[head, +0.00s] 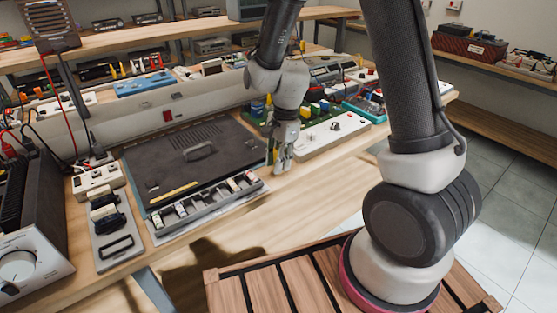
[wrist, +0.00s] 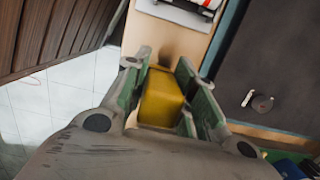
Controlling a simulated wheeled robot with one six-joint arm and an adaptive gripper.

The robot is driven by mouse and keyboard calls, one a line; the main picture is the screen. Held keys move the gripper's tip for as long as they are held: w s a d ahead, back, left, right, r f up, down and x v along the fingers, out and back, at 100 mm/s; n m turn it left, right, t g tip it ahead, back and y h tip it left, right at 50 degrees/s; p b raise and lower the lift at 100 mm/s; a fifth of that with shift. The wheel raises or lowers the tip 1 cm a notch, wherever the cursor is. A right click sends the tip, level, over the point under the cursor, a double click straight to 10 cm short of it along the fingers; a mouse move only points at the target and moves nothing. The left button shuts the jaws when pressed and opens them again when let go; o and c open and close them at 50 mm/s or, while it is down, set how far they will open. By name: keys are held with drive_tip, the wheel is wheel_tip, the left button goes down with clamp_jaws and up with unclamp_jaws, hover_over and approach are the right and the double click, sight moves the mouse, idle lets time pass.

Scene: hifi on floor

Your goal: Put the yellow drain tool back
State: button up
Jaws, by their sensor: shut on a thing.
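My gripper (head: 281,160) is over the workbench, just right of the black mat, with its fingers pointing down. In the wrist view my gripper (wrist: 161,68) is shut on the yellow drain tool (wrist: 161,98), which shows as a yellow block between the green-edged fingers. Its far end is hidden. In the head view the fingers hide the held tool. A thin yellow stick (head: 173,193) lies on the lower left part of the black mat (head: 160,165).
A grey compartment tray (head: 205,207) with small parts lies along the mat's front edge. A white panel box (head: 330,138) and a green circuit board (head: 300,121) are right of my gripper. A black-and-white device (head: 108,215) is at left. The bench's front right is bare.

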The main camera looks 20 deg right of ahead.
drive_tip(key=o, duration=1)
drive_tip(key=shift+f, duration=0.1)
drive_tip(key=r, duration=0.3)
drive_tip(key=d+r, duration=0.1)
drive_tip(key=r, duration=0.7)
drive_tip(key=shift+w+d+r, duration=0.25)
drive_tip(key=shift+w+d, duration=0.05)
drive_tip(key=shift+s+d+r, duration=0.1)
drive_tip(key=shift+d+r, duration=0.1)
drive_tip(key=shift+r, duration=0.4)
drive_tip(key=s+d+r+n+t+h, duration=0.1)
drive_tip(key=s+d+r+n+t, duration=0.1)
drive_tip(key=s+d+r+n, duration=0.4)
drive_tip(key=s+d+r+n+t, duration=0.2)
drive_tip(key=s+d+r+n, duration=0.4)
drive_tip(key=s, duration=0.7)
drive_tip(key=shift+d+r+n+t+h, duration=0.35)
drive_tip(key=shift+d+n, duration=0.35)
drive_tip(key=shift+n, duration=0.5)
drive_tip(key=shift+s, duration=0.1)
